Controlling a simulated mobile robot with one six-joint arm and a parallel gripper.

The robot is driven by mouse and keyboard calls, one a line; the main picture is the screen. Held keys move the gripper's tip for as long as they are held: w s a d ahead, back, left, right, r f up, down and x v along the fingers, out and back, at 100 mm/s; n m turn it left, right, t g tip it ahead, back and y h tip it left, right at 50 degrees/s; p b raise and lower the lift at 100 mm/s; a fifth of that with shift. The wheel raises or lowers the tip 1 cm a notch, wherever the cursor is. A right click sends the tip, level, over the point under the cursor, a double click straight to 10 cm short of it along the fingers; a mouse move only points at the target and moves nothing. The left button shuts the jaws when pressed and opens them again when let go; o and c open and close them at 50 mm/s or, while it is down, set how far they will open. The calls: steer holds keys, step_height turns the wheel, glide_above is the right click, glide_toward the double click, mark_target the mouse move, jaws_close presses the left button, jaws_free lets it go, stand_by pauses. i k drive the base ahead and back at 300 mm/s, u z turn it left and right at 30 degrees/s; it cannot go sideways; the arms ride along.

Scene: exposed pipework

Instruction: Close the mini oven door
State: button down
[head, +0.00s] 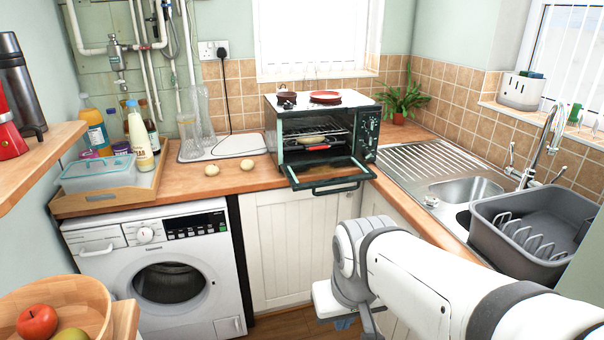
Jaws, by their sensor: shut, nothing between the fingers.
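The mini oven (318,125) stands on the wooden counter in the back corner, with its front facing me. Its dark-framed glass door (322,172) is open, hinged down and tilted outward over the counter's front edge. The door's dark handle (341,186) is at the outer edge. Inside the oven are a wire rack and a dish with something red near it. My white arm reaches in from the lower right. My gripper (342,322) is at the bottom, below and in front of the oven, well apart from the door. It is shut and empty, and partly hidden by the wrist.
A red dish (325,96) and a small pot (286,95) sit on the oven's top. A potted plant (401,98) stands right of it. Two round items (230,169) lie on the counter to its left. A sink (459,190) and grey dish rack (530,232) are right.

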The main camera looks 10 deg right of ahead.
mark_target(368, 174)
steer(key=i, duration=0.9)
steer(key=z, duration=0.45)
